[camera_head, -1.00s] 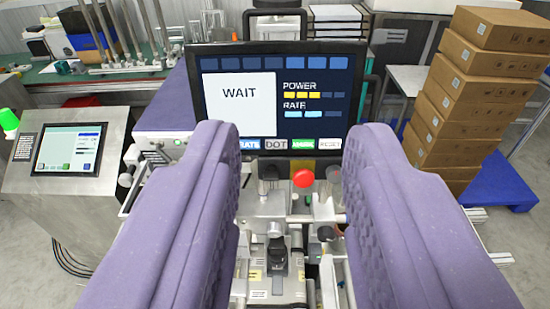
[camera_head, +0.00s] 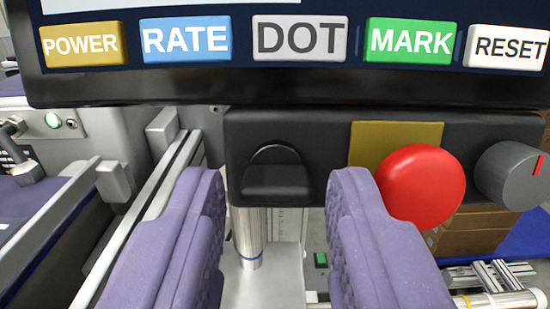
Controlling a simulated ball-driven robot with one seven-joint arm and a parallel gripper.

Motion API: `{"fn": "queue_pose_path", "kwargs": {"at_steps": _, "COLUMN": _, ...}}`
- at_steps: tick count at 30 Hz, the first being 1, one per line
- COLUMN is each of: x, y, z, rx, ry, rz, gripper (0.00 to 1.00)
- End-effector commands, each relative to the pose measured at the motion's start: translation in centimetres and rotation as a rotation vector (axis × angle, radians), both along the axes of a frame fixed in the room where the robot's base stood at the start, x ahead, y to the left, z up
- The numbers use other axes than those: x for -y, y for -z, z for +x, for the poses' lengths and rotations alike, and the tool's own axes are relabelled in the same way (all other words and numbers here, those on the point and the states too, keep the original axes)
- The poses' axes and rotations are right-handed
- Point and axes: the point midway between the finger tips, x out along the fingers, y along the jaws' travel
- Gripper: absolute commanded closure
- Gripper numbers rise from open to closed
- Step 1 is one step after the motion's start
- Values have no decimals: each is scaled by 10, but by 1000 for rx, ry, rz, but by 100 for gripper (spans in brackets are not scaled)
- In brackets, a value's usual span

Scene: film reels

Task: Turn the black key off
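The black key (camera_head: 277,182) is a dark knob with a flat grip, set on a dark control panel (camera_head: 245,135) under the screen. Its grip looks roughly level across the panel. My gripper (camera_head: 275,190) has two purple padded fingers, spread open with nothing between them. In the picture the key sits between the fingertips, with a gap on both sides. I cannot tell how far the tips are from the panel. The key's markings do not show.
A red push button (camera_head: 421,187) on a yellow plate is close to my right finger. A grey knob (camera_head: 512,173) with a red line is further right. Above are screen buttons, including POWER (camera_head: 83,45) and RESET (camera_head: 508,47). Metal rails (camera_head: 150,200) run on the left.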

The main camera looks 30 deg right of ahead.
Motion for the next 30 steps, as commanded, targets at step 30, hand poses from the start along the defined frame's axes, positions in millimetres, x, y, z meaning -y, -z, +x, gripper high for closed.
{"fn": "queue_pose_path", "kwargs": {"at_steps": 30, "x": 3, "y": 3, "z": 4, "rx": -72, "ry": -31, "rz": -123, "gripper": 100}}
